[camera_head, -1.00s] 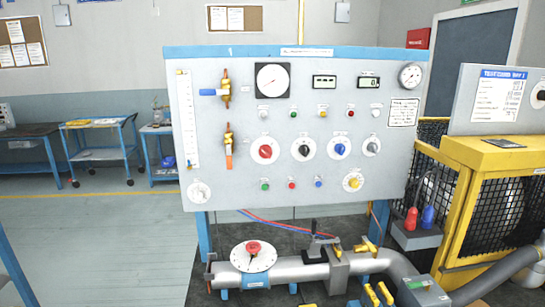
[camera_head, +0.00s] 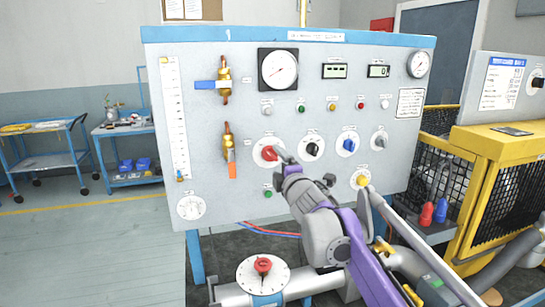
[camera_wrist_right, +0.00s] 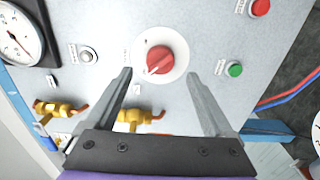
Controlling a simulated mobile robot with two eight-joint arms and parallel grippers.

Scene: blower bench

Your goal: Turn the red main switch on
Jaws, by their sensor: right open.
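The red switch knob (camera_head: 268,153) sits on a round white dial on the grey panel, left of a black knob. In the right wrist view the red knob (camera_wrist_right: 158,58) shows face-on, its pale pointer line aimed to the lower left. My right gripper (camera_head: 282,161) is in front of the dial, partly covering it. Its open fingers (camera_wrist_right: 160,76) are spread to either side of the knob in the wrist view, with nothing between them and no visible contact. My left gripper is not in view.
The panel (camera_head: 230,185) carries more knobs close by: black (camera_head: 312,148), blue (camera_head: 348,146) and yellow (camera_head: 362,180). A green button (camera_wrist_right: 235,69) and brass valves (camera_wrist_right: 135,117) lie near my fingers. A pipe with a red-knobbed dial (camera_head: 263,266) runs below.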

